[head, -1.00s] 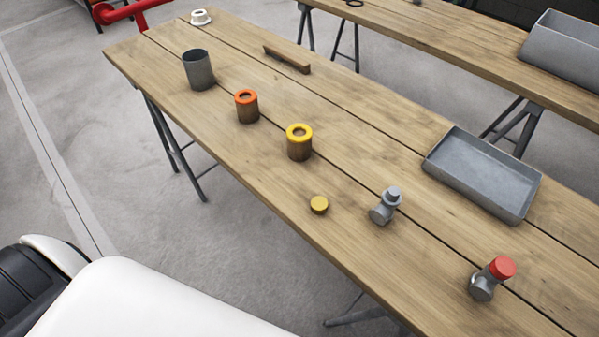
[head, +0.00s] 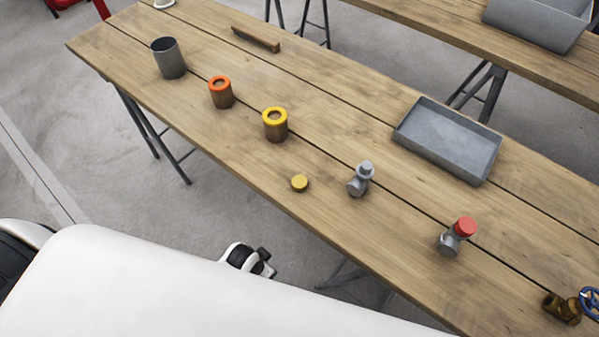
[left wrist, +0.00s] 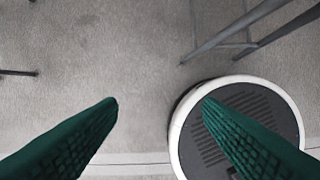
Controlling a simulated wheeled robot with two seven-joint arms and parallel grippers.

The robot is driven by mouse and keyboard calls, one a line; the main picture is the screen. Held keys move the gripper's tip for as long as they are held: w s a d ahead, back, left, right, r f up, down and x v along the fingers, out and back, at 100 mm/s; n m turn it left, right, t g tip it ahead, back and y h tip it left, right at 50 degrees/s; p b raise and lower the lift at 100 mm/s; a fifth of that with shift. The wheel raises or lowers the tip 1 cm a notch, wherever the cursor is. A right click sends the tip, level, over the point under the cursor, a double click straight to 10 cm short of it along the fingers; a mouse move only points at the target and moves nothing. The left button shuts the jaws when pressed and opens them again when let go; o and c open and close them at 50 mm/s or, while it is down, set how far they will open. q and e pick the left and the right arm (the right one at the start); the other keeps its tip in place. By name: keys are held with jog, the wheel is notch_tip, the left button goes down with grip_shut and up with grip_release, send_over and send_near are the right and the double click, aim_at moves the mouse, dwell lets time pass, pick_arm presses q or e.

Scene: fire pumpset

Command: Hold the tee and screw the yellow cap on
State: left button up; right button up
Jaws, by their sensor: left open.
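The small yellow cap (head: 300,183) lies flat on the wooden table (head: 330,125) near its front edge. A grey metal tee (head: 359,181) with a grey stub on top stands just right of it. A second grey tee (head: 449,243) further right carries a red cap (head: 464,227). My left gripper (left wrist: 160,103) shows in the left wrist view, its two green fingers wide apart and empty above the floor. In the head view a small white and black arm part (head: 247,259) shows below the table's front edge; I cannot tell its jaws. My right gripper is not in view.
A yellow-topped holder (head: 275,126), an orange-topped holder (head: 221,93) and a grey cup (head: 169,59) stand to the left. An empty grey tray (head: 448,140) lies behind the tees. A brass valve with a blue wheel (head: 570,305) is at the right.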

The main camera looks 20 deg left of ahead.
pick_arm(q)
jog(key=w+d+r+m+h+p, duration=0.1)
jog(key=d+r+m+p, duration=0.1)
jog(key=r, duration=0.8)
jog(key=w+d+r+m+t+p, duration=0.1)
jog(key=w+d+r+m, duration=0.15)
jog(key=r, duration=0.75)
jog(key=w+d+r+m+h+p, duration=0.1)
jog(key=d+r+m+p, duration=0.15)
jog(key=r, duration=0.85)
notch_tip(320, 180, up, 4)
jog(key=r+m+g+y, duration=0.1)
jog(key=m+g+y, duration=0.2)
jog(key=m, duration=2.3)
send_over(298, 183)
jog(key=shift+f+b, duration=0.25)
jog(key=shift+b, duration=0.15)
notch_tip(298, 183, down, 6)
jog(key=shift+r+p, duration=0.1)
jog(key=shift+p, duration=0.55)
jog(key=shift+f, duration=0.5)
